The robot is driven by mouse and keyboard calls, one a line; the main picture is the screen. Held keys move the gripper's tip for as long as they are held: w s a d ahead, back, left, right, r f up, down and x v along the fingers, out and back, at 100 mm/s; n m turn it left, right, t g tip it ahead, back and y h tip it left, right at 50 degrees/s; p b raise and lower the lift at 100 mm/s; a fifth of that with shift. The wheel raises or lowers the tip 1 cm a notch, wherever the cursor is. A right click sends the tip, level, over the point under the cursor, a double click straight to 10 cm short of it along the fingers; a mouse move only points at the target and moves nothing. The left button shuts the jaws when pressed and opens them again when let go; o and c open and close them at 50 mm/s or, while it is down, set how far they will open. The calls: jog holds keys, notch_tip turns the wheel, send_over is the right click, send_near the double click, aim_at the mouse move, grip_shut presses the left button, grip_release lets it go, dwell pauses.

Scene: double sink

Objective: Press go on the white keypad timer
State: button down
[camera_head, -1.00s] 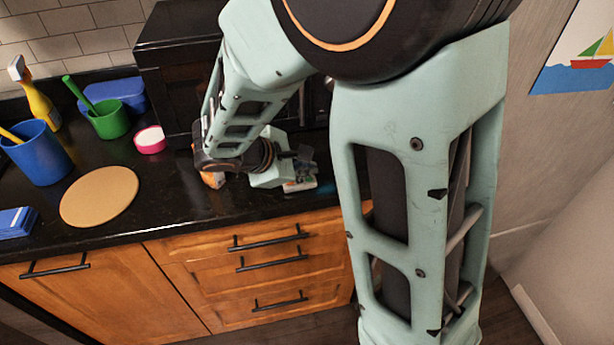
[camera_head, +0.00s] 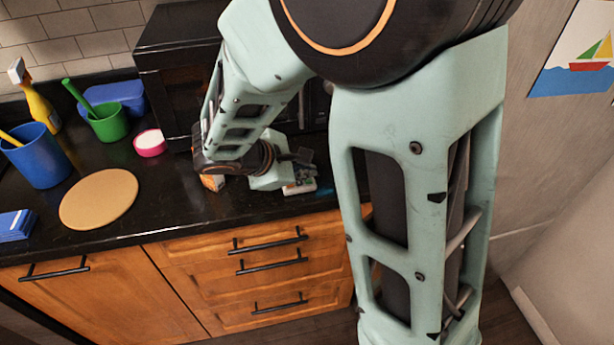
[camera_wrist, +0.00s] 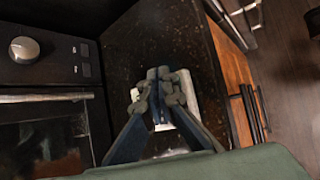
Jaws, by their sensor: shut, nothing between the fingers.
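The white keypad timer (camera_head: 300,188) lies on the black counter near its front edge, at the right end, mostly hidden by my gripper (camera_head: 304,168). In the wrist view the timer's white casing (camera_wrist: 190,97) shows beside and below the shut fingertips of my gripper (camera_wrist: 160,85). My gripper is shut and empty, with its tips over the timer. Its keys and the go button are hidden behind the fingers. I cannot tell whether the tips touch it.
A black microwave (camera_head: 165,65) stands behind my arm; its knob (camera_wrist: 24,50) shows in the wrist view.

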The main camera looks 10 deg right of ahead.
aim_at(307, 183)
jog(key=shift+f, duration=0.1)
jog(key=shift+f+b, duration=0.35)
jog(key=shift+b, duration=0.2)
jog(key=shift+f+b, duration=0.3)
dwell(0.5)
jog(key=shift+r, duration=0.15)
jog(key=shift+r+p, duration=0.5)
jog(key=shift+r, duration=0.1)
notch_tip(307, 183, up, 5)
jog(key=p, duration=0.4)
jog(key=shift+r, duration=0.1)
dwell(0.4)
